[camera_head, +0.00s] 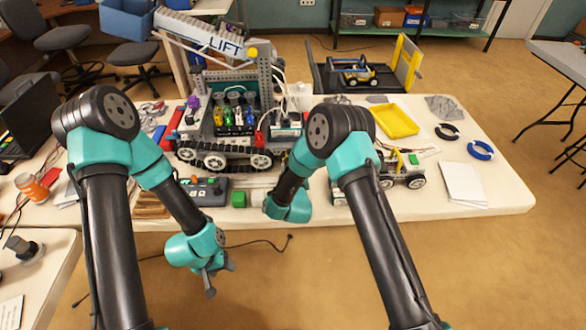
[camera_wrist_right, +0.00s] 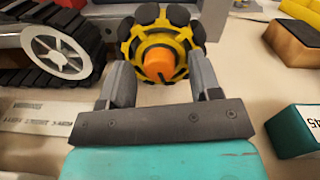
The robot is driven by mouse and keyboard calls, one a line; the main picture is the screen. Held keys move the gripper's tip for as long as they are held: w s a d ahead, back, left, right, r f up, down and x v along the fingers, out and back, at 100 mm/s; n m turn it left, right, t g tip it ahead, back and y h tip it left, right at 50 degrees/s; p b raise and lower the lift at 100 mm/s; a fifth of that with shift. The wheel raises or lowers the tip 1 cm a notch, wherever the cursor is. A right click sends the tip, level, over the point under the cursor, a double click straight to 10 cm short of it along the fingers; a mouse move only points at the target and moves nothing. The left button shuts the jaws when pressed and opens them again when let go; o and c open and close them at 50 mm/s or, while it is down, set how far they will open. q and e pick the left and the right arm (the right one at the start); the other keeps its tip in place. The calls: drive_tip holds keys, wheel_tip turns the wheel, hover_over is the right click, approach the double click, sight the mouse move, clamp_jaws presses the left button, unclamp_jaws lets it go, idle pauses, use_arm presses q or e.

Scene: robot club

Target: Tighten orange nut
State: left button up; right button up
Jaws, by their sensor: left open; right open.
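In the right wrist view, the orange nut (camera_wrist_right: 158,62) sits at the hub of a yellow wheel (camera_wrist_right: 180,45) with black tread blocks. My right gripper (camera_wrist_right: 162,78) is open, with one finger on each side of the nut and gaps to it. I cannot tell whether its fingertips touch the wheel. In the head view my right wrist is over the table's front edge; its fingers and the nut are hidden there. My left gripper (camera_head: 221,277) is open and empty, hanging low in front of the table over the floor.
A tracked robot (camera_head: 225,135) stands behind on the white table (camera_head: 500,190). A yellow tray (camera_head: 396,120) is at the right.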

drive_tip(key=s, duration=0.5)
drive_tip(key=s+d, duration=0.1)
drive_tip(key=s, duration=1.1)
drive_tip(key=shift+s+d+f, duration=0.2)
drive_tip(key=shift+f, duration=0.05)
drive_tip(key=n, duration=0.2)
drive_tip(key=a+n+h, duration=0.1)
drive_tip(key=n, duration=0.2)
drive_tip(key=shift+a+r, duration=0.1)
drive_tip(key=shift+r, duration=0.05)
drive_tip(key=n, duration=0.2)
drive_tip(key=a+n+h, duration=0.1)
drive_tip(key=n, duration=0.1)
drive_tip(key=shift+s+r+n, duration=0.1)
drive_tip(key=shift+n, duration=0.2)
drive_tip(key=w, duration=1.7)
drive_tip(key=shift+w+d, duration=0.2)
drive_tip(key=shift+d, duration=0.15)
